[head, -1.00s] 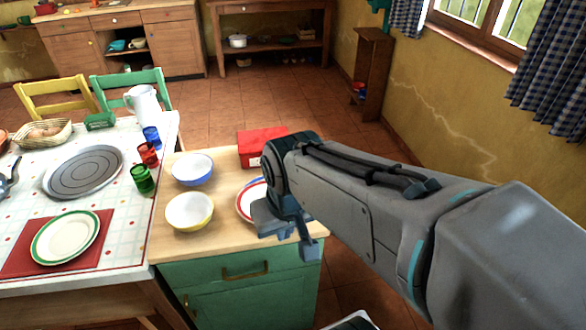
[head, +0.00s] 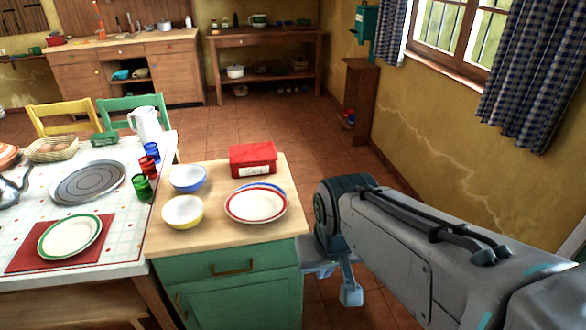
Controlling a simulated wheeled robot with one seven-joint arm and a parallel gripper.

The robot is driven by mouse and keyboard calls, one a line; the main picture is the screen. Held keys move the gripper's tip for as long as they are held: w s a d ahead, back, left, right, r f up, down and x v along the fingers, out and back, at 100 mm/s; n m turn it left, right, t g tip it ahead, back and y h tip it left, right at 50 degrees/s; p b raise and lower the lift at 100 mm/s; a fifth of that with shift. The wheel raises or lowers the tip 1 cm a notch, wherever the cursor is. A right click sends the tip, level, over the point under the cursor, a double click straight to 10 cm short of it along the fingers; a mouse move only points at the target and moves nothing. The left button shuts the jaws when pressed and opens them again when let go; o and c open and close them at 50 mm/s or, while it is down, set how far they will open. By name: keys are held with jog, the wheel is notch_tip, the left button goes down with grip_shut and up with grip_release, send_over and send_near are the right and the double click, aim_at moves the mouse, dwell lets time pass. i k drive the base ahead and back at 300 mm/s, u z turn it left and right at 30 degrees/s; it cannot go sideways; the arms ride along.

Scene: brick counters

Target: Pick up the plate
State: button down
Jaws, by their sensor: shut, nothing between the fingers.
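A white plate with a red rim (head: 256,206) lies on the wooden top of the green cabinet (head: 164,238). A blue-rimmed plate (head: 277,187) shows partly from beneath it at the back. Another white plate, with a green rim (head: 70,237), lies on a red mat (head: 24,261) on the dining table to the left. My gripper (head: 337,283) is shut and empty. It appears to the right of the cabinet, beyond its right edge, and away from the plates. Part of it is hidden behind my arm.
A red box (head: 253,159) stands behind the red-rimmed plate. A blue bowl (head: 187,178) and a yellow bowl (head: 183,212) sit to its left. Glasses, a pitcher (head: 145,123) and a round grey tray (head: 89,183) are on the dining table (head: 123,240). Floor is open behind the cabinet.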

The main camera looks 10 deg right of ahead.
aim_at(255, 204)
jog(key=z, duration=0.05)
jog(key=i, duration=1)
